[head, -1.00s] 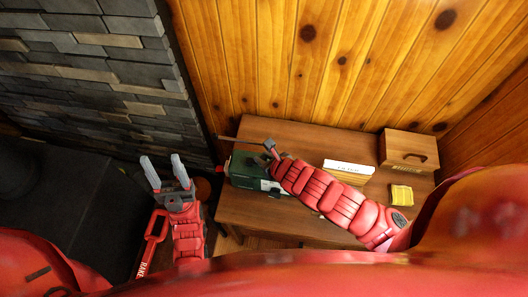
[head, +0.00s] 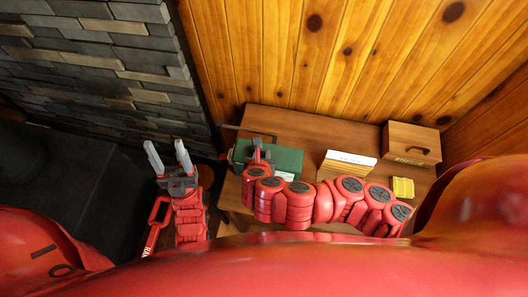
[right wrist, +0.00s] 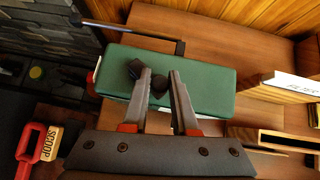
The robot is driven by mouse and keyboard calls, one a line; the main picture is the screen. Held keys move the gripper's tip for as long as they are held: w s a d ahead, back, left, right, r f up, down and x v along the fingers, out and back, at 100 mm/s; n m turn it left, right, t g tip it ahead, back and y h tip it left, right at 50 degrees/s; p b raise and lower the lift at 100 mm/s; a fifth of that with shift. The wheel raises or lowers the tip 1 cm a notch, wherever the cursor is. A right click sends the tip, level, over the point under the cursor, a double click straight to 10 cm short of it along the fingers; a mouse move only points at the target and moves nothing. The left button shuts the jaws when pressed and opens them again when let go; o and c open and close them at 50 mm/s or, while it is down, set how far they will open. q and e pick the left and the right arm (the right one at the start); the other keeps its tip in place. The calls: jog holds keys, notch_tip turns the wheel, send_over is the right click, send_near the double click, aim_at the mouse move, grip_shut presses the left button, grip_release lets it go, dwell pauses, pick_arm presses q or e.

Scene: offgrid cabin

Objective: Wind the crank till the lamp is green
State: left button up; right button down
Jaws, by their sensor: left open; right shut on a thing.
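The crank unit is a green box (head: 284,158) on the wooden desk, also seen in the right wrist view (right wrist: 205,80). A dark thin rod (right wrist: 125,33) runs along its far side. My right gripper (right wrist: 161,78) is over the box top, its fingers closed around a dark crank knob (right wrist: 158,87); in the head view (head: 257,150) the arm hides part of the box. A small red and white part (right wrist: 90,82) shows at the box's left end; I cannot tell whether it is the lamp. I see no lit lamp. My left gripper (head: 168,152) is open and empty, left of the desk.
The desk (head: 330,128) also holds a file box (head: 346,168) with a white label, a wooden box (head: 410,143) and a yellow block (head: 402,187). A stone wall (head: 90,60) and dark stove (head: 50,180) are at left. A red-handled scoop (right wrist: 30,145) shows near the desk's left side.

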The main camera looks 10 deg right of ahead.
jog(key=shift+a+m+h, duration=0.3)
jog(key=shift+a+m, duration=0.05)
jog(key=shift+m, duration=0.05)
jog(key=shift+s+m, duration=0.2)
jog(key=shift+m, duration=0.1)
jog(key=p, duration=0.1)
jog(key=m+h+p, duration=0.1)
jog(key=p, duration=0.1)
jog(key=shift+s+a+r+m+g+h, duration=0.1)
jog(key=shift+a+r+m+g+h, duration=0.2)
jog(key=shift+g, duration=0.1)
jog(key=shift+a+f+m+g+h+p, duration=0.25)
jog(key=shift+m+h+p, duration=0.25)
jog(key=shift+m+p, duration=0.45)
jog(key=c, duration=0.7)
grip_release()
